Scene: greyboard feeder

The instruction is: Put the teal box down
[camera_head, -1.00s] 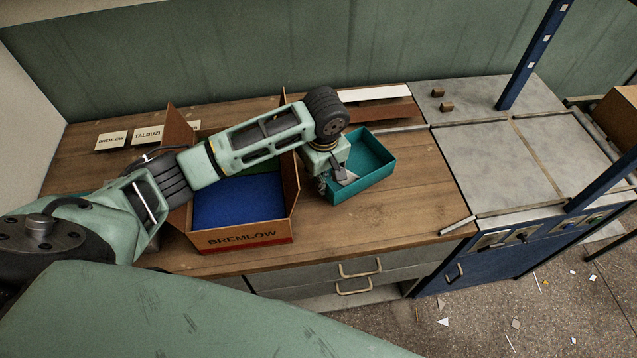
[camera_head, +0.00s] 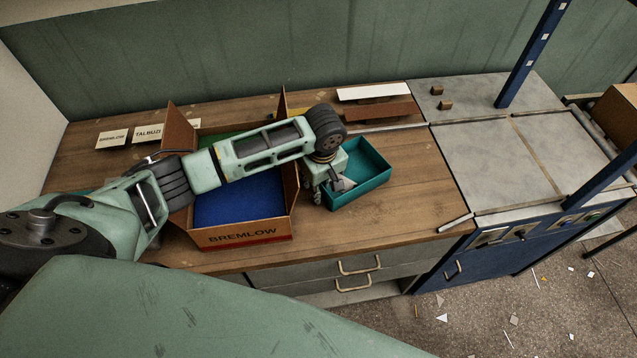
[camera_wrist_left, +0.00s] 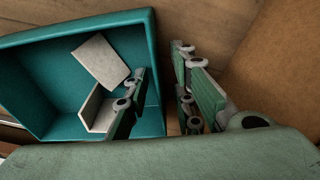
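The teal box (camera_head: 378,184) is an open tray on the wooden worktop, right of the cardboard box marked BREMLOW. It looks level and seems to rest on the wood. My left gripper (camera_head: 331,187) is at its left wall. In the left wrist view, the teal box (camera_wrist_left: 60,38) holds a few light grey pieces (camera_wrist_left: 100,60). My left gripper (camera_wrist_left: 162,98) is open there, with one finger inside the box and the other outside. The wall stands between them, with a visible gap to the outer finger. My right gripper is not in view.
The BREMLOW cardboard box (camera_head: 240,238) holds blue and green sheets, close left of the gripper. Brown and white strips (camera_head: 380,112) lie behind the teal box. Name cards (camera_head: 112,138) stand at the back left. Bare worktop (camera_head: 425,200) lies to the right, before the grey machine top (camera_head: 485,160).

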